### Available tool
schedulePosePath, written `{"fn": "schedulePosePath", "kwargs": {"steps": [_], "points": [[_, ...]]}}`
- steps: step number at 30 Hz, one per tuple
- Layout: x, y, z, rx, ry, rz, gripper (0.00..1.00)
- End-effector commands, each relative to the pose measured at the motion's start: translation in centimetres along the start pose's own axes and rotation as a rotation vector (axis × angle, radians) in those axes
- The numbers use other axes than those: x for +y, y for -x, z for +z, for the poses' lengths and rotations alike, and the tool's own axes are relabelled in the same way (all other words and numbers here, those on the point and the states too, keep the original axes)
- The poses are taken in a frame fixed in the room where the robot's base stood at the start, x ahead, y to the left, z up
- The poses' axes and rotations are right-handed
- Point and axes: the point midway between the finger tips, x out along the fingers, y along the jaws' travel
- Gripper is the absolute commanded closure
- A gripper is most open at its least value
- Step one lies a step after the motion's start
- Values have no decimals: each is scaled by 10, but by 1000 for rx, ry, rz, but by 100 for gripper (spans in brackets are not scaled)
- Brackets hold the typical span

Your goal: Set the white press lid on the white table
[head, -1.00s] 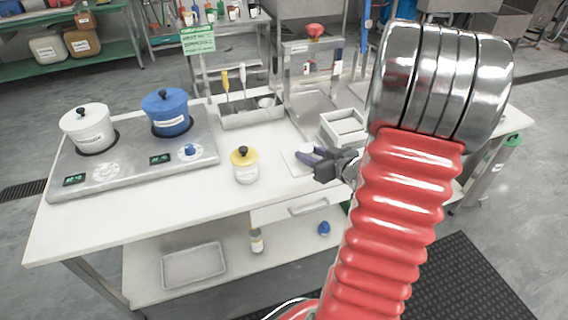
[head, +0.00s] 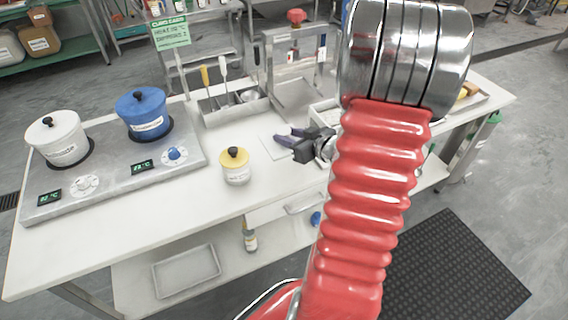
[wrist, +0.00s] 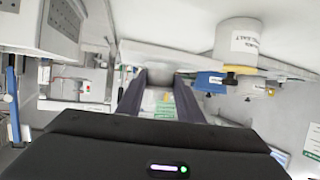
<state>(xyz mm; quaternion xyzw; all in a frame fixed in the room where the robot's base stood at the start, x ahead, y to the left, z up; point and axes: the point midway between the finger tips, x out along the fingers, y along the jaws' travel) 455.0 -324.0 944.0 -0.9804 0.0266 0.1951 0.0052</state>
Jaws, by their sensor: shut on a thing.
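The white table (head: 130,235) fills the middle of the head view. My gripper (head: 284,136) is low over it, right of the yellow-lidded jar. Its dark purple fingers point left, close to a thin white square piece (head: 273,151) at table height. I take this piece for the white press lid, but its white blends with the tabletop, and I cannot tell whether it touches the table. In the wrist view, my gripper (wrist: 160,80) has a pale thing between its fingertips, too small to make out clearly. The steel press with a red knob (head: 296,17) stands behind.
The yellow-lidded jar (head: 236,168) stands left of my gripper. A hotplate (head: 115,172) carries a white pot (head: 58,140) and a blue pot (head: 143,115). A utensil tray (head: 233,104) is behind. A white box (head: 324,112) is partly hidden by my arm. The table's front is clear.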

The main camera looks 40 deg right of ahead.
Motion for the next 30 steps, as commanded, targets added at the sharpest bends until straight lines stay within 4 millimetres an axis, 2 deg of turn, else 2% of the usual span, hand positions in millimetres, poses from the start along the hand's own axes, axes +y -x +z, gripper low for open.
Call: {"fn": "schedulePosePath", "kwargs": {"steps": [13,30], "points": [[1,-18,47,-1,-4,3,93],[2,-22,58,-1,-3,5,93]]}}
